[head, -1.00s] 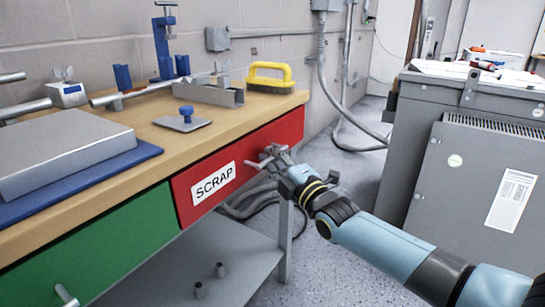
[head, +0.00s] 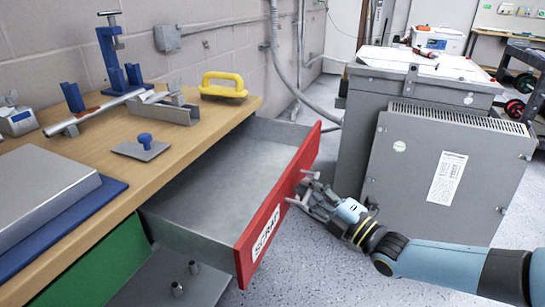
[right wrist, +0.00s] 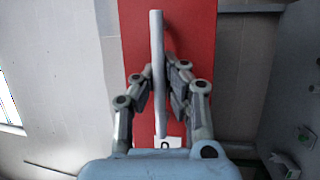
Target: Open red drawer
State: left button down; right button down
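The red drawer (head: 281,200), labelled SCRAP, stands pulled out from under the bench top in the head view. Its grey, empty inside (head: 215,185) shows. My right gripper (head: 308,190) is at the drawer's front. In the right wrist view, the bar handle (right wrist: 158,60) runs between the two fingers of my right gripper (right wrist: 160,88), against the red front (right wrist: 195,30). The fingers are close on both sides of the bar and appear shut on it; exact contact is hard to see. My left gripper is not in view.
The wooden bench (head: 190,150) carries a yellow-handled brush (head: 223,85), a blue-knobbed plate (head: 143,146) and a blue clamp stand (head: 110,55). A green drawer (head: 95,270) is beside the red one. A grey transformer cabinet (head: 440,170) stands at right, with speckled floor between.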

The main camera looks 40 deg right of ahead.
jog(key=s+d+p, duration=0.1)
jog(key=s+d, duration=0.2)
jog(key=s, duration=0.5)
jog(key=shift+s+d+p, duration=0.3)
jog(key=shift+d+p, duration=0.05)
jog(key=c, duration=1.4)
grip_release()
jog(key=s, duration=0.4)
jog(key=s+f, duration=0.1)
jog(key=s, duration=0.3)
jog(key=s+f, duration=0.1)
jog(key=s, duration=0.2)
jog(key=shift+s+f, duration=0.1)
jog(key=shift+s, duration=0.3)
